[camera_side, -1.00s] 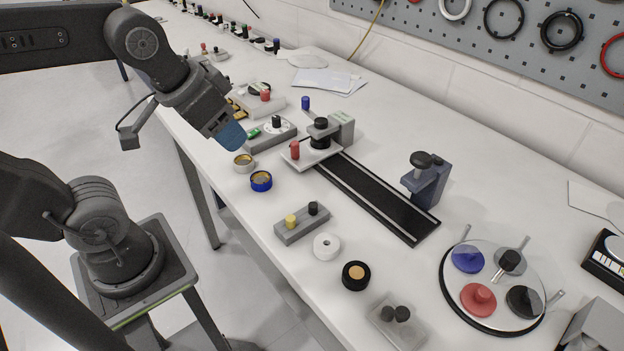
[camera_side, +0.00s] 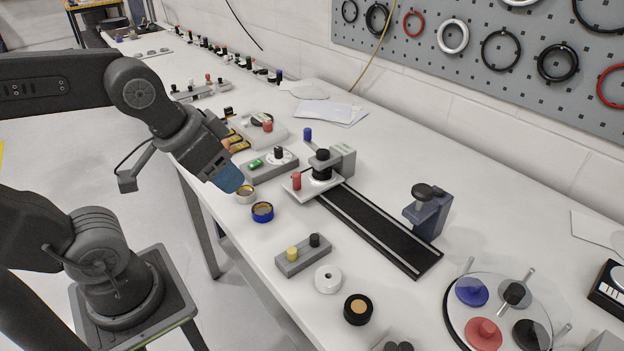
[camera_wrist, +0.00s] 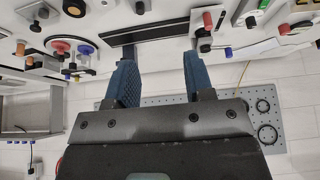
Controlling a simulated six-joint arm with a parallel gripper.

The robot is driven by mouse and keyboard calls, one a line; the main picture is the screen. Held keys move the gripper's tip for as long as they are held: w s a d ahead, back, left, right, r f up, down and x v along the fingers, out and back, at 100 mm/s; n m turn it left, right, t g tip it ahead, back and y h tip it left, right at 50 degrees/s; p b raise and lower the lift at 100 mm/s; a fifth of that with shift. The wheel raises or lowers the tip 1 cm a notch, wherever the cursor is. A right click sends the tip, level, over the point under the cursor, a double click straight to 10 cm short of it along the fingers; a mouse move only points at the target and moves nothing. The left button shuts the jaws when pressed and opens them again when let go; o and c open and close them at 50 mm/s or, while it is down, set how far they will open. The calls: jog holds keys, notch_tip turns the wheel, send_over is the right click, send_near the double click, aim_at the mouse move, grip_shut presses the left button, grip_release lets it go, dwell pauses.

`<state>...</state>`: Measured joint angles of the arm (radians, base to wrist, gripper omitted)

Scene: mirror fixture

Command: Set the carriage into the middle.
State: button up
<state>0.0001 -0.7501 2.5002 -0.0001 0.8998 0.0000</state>
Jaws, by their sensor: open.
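The carriage (camera_side: 312,183) is a pale plate with a red knob and a black knob. It sits at the far left end of the black rail (camera_side: 385,230) in the side view, beside a grey end block (camera_side: 342,160). In the wrist view the rail (camera_wrist: 150,34) runs across the top, with the red knob of the carriage (camera_wrist: 207,20) near its right end. My gripper (camera_side: 230,180) is in the air at the left edge of the bench, left of the carriage and apart from it. The wrist view shows its blue fingers (camera_wrist: 161,80) spread with nothing between them.
A dark blue post with a black knob (camera_side: 428,208) stands beside the rail's near end. A gold ring (camera_side: 244,195) and a blue ring (camera_side: 262,212) lie close to my gripper. A grey block with yellow and black knobs (camera_side: 303,255) and a round plate (camera_side: 505,310) lie nearer.

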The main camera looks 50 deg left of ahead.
dwell(0.5)
jog(key=n+g, duration=0.3)
jog(key=g, duration=0.3)
send_over(296, 174)
notch_tip(296, 174, down, 4)
jog(key=f, duration=0.1)
notch_tip(296, 174, down, 13)
jog(key=shift+f, duration=0.15)
grip_shut()
